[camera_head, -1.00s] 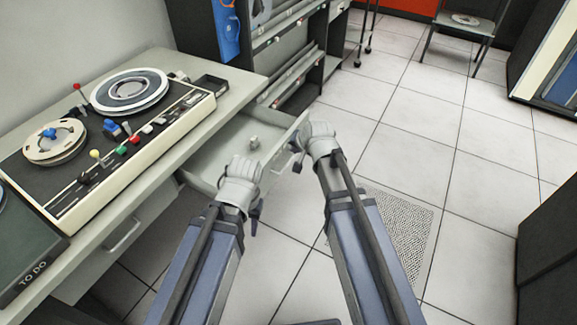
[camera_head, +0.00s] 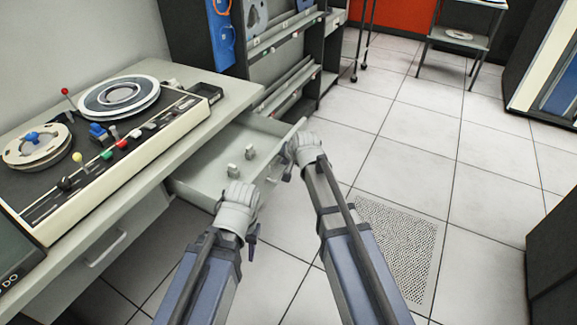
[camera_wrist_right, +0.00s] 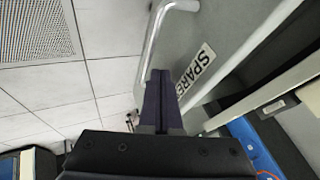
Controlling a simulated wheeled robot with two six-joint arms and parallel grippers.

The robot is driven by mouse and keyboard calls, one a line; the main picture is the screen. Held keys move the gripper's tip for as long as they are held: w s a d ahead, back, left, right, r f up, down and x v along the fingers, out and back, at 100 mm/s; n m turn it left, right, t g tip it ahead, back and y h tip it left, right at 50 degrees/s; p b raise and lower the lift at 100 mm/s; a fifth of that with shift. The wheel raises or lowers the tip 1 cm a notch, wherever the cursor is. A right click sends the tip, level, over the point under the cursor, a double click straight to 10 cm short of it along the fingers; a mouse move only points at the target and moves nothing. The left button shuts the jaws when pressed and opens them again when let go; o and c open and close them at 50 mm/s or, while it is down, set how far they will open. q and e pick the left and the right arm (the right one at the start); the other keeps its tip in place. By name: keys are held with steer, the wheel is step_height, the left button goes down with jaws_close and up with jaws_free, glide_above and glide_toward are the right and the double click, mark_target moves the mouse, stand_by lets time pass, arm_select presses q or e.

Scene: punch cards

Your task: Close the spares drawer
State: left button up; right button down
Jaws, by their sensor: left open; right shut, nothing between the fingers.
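The spares drawer (camera_head: 268,140) stands pulled out from under the desk. My right gripper (camera_wrist_right: 160,100) is shut and empty, close to the drawer front and the handle's end; contact cannot be told. In the head view my right gripper (camera_head: 302,150) is by the drawer's outer front. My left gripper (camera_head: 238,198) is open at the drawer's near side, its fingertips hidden.
The desk (camera_head: 235,95) carries a reel tape machine (camera_head: 150,135) with coloured knobs. A closed drawer with a handle (camera_head: 105,250) is below. Dark shelving (camera_head: 285,60) stands behind. The tiled floor to the right is open, with a perforated panel (camera_head: 400,245).

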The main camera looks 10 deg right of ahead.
arm_select(q)
steer(key=shift+f, duration=0.25)
arm_select(e)
steer(key=shift+w+f, duration=0.25)
steer(key=shift+f, duration=0.05)
steer(key=shift+a, duration=0.15)
arm_select(q)
steer(key=shift+w+a, duration=0.7)
steer(key=shift+a, duration=0.25)
arm_select(e)
steer(key=w+a, duration=0.4)
steer(key=a, duration=0.2)
steer(key=w+a, duration=0.5)
steer(key=a, duration=0.1)
steer(key=w+a, duration=0.4)
steer(key=a, duration=0.3)
steer(key=shift+w, duration=0.4)
steer(key=shift+r, duration=0.1)
